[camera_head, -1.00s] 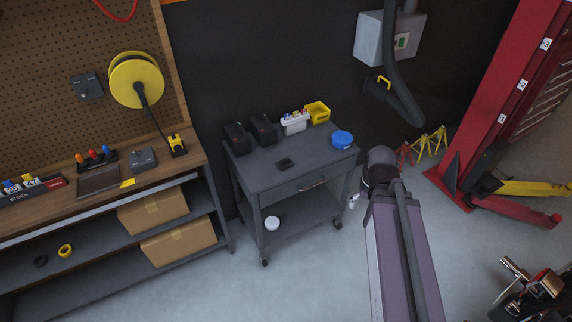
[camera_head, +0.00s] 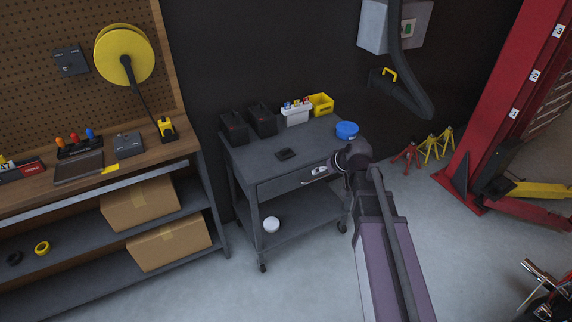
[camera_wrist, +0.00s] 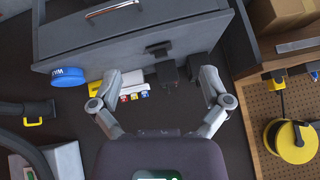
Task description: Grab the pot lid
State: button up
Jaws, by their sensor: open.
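A round blue lid-like piece (camera_head: 347,129) sits on the top of the grey cart (camera_head: 262,168), near its right back corner. It also shows at the left of the wrist view (camera_wrist: 68,76), with white lettering on its side. I cannot tell whether it is a loose lid or a closed tub. A round white pot-like thing (camera_head: 272,224) stands on the cart's lower shelf. My gripper (camera_wrist: 165,76) is open, with nothing between its fingers. In the head view it is by the cart's right front, near the drawer handle, apart from the blue piece.
Two black boxes (camera_head: 234,127), a white bottle carrier (camera_head: 295,112), a yellow bin (camera_head: 321,104) and a small dark item (camera_head: 286,154) are on the cart. A workbench (camera_head: 150,160) stands left. A hanging hose (camera_head: 395,75) and jack stands (camera_head: 428,148) are at right.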

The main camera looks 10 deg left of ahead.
jog(key=w+a+f+n+t+y+b, duration=0.1)
jog(key=w+a+f+t+b, duration=0.1)
jog(key=w+a+f+b, duration=0.2)
jog(key=w+a+f+n+t+y+b, duration=0.1)
jog(key=w+a+f+t+y+b, duration=0.1)
jog(key=w+b, duration=0.8)
notch_tip(320, 180, down, 2)
jog(key=shift+w+a+f+t+b, duration=0.25)
jog(key=shift+a+t, duration=0.45)
jog(key=shift+a, duration=0.4)
jog(key=b, duration=0.3)
send_near(286, 151)
jog(key=x, duration=0.4)
jog(key=shift+d+f, duration=0.1)
jog(key=shift+f, duration=0.2)
jog(key=shift+x, duration=0.8)
jog(key=shift+w, duration=0.15)
jog(key=shift+r+b+x, duration=0.2)
jog(key=shift+b+x, duration=0.8)
jog(key=shift+x, duration=1.45)
jog(key=shift+a, duration=0.2)
